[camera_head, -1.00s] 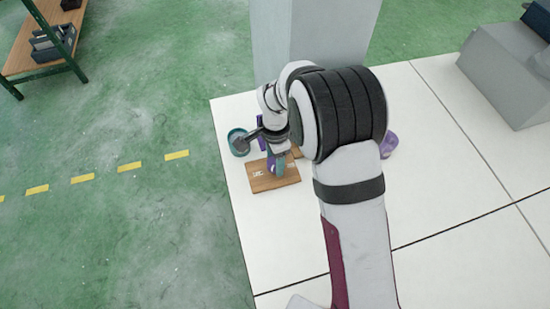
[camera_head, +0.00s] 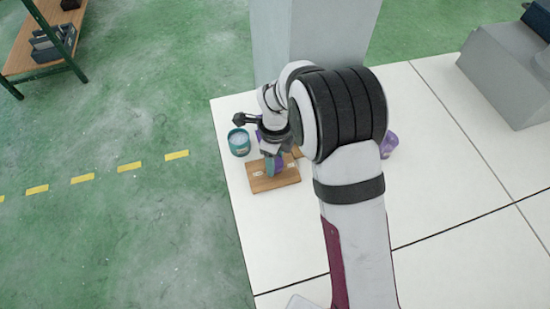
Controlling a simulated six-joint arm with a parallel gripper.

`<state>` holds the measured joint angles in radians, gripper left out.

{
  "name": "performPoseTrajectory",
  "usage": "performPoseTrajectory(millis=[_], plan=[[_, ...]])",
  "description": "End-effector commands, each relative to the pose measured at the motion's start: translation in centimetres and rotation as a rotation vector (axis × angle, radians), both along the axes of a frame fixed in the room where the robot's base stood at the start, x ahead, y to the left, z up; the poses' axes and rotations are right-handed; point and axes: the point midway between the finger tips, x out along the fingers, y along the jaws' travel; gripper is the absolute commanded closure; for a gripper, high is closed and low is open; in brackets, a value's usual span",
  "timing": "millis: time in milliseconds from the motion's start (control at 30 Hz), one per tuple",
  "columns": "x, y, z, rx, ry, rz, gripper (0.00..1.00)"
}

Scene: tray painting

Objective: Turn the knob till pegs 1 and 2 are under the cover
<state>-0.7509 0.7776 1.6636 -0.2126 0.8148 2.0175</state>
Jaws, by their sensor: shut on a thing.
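A wooden board (camera_head: 262,184) lies on the white table near its left edge. White marks or pegs show on it, too small to read or number. A purple and teal piece (camera_head: 274,165) stands on the board; I cannot tell whether it is the knob, the cover or both. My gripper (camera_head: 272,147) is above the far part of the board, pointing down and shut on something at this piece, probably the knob. My wrist and arm hide the grip and part of the board.
A teal cup (camera_head: 239,141) stands left of my gripper, close to the table's edge. A purple container (camera_head: 388,145) stands right of my arm. A grey pillar (camera_head: 305,40) rises behind. The table at right is clear up to a grey box (camera_head: 505,75).

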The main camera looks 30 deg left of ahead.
Motion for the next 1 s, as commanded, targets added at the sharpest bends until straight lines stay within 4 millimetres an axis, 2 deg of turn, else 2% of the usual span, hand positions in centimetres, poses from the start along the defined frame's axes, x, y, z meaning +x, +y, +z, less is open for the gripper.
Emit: performPoseTrajectory(millis=[300, 800, 833, 967, 1000], plan=[[0.0, 0.01, 0.05, 0.0, 0.0, -0.094, 1.0], [0.0, 0.02, 0.05, 0.001, 0.0, -0.109, 1.0], [0.0, 0.02, 0.05, 0.001, 0.0, -0.109, 0.41], [0.0, 0.01, 0.04, 0.001, 0.0, -0.108, 0.18], [0.0, 0.01, 0.03, 0.0, 0.0, -0.108, 0.15]])
